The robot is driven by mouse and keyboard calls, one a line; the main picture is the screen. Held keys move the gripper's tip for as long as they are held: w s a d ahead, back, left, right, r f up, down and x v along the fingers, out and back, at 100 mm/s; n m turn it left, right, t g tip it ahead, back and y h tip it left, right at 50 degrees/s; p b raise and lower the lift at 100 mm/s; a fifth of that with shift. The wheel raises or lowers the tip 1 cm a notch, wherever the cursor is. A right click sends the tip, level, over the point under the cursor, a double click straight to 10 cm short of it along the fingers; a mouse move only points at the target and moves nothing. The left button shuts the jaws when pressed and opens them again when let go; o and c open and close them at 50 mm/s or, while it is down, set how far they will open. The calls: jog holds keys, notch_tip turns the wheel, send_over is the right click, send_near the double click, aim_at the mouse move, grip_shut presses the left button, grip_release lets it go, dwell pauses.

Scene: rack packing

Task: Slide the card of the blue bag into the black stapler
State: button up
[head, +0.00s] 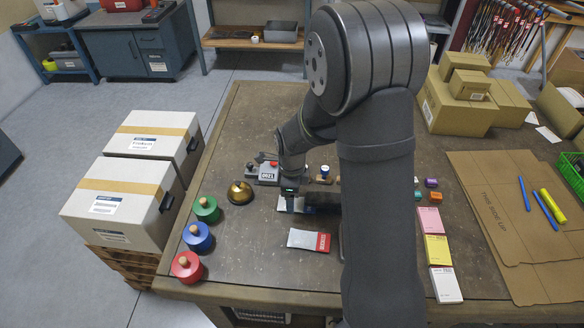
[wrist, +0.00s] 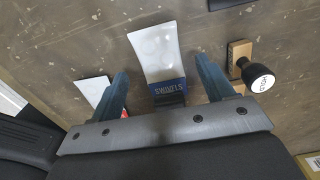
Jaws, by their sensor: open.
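The blue bag (wrist: 155,50) is a pale pouch with a dark blue printed card at its near end. It lies between the fingers of my gripper (wrist: 165,88), which is open with a gap on both sides of the bag. In the head view the pouch's white end (head: 283,204) shows just left of my gripper (head: 292,203). A dark, low shape (head: 329,203) right of my gripper, partly behind my arm, may be the black stapler; I cannot tell. A dark strip shows beneath the card in the wrist view, its far part hidden by my gripper.
A bag with a red card (head: 308,239) lies nearer the front; a black-knobbed stamp (wrist: 262,78) lies beside my right finger. A brass bell (head: 240,192), a numbered grey device (head: 263,173) and coloured knobbed pots (head: 198,236) stand left. Paper pads (head: 437,250) lie right.

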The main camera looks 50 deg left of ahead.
notch_tip(320, 180, up, 15)
dwell(0.3)
jog(key=shift+f, duration=0.1)
notch_tip(320, 180, down, 18)
jog(key=shift+r, duration=0.25)
jog(key=shift+s+a, duration=0.1)
jog(key=shift+a, duration=0.05)
dwell(0.4)
jog(key=shift+r, duration=0.1)
